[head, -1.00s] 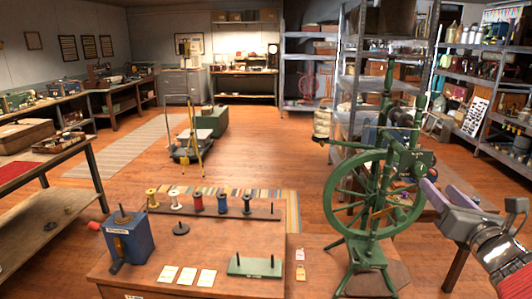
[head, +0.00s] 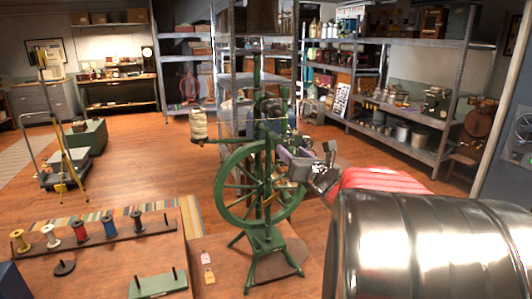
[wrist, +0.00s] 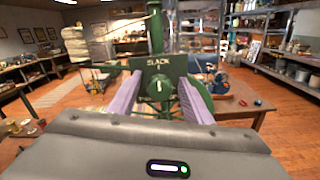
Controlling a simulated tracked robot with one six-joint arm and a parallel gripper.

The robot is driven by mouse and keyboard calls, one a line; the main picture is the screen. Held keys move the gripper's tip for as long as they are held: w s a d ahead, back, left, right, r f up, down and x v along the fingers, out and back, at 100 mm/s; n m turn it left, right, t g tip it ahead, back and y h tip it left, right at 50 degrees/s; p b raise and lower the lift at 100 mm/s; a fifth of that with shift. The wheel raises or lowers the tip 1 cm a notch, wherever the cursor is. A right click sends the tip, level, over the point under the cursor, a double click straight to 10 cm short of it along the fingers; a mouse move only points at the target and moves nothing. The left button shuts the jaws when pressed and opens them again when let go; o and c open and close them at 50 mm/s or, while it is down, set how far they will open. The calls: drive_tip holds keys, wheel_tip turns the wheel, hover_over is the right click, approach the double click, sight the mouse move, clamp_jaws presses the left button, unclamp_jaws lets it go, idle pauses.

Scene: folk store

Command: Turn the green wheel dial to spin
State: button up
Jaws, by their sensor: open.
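The green spinning wheel (head: 226,207) stands upright on its legs in the middle of the head view. In the wrist view its green plate (wrist: 178,68) faces me, with the word SLACK at the top. A round green dial (wrist: 155,87) with a pale pointer mark sits on the plate; the mark looks about upright, toward SLACK. Other lettering on the plate is too small to read. My gripper (wrist: 159,88) is open, with one purple finger on each side of the dial. I cannot tell whether they touch it. In the head view my gripper (head: 297,158) is at the wheel's upper right.
A bench at the front left holds a rack (head: 100,237) of several spools and a green stand (head: 157,286) with pegs. A wool-wrapped distaff (head: 198,125) sticks out left of the wheel. Metal shelves (head: 420,118) stand behind to the right. Open floor lies left of the wheel.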

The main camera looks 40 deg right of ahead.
drive_tip(key=shift+w, duration=0.1)
drive_tip(key=c, duration=1.1)
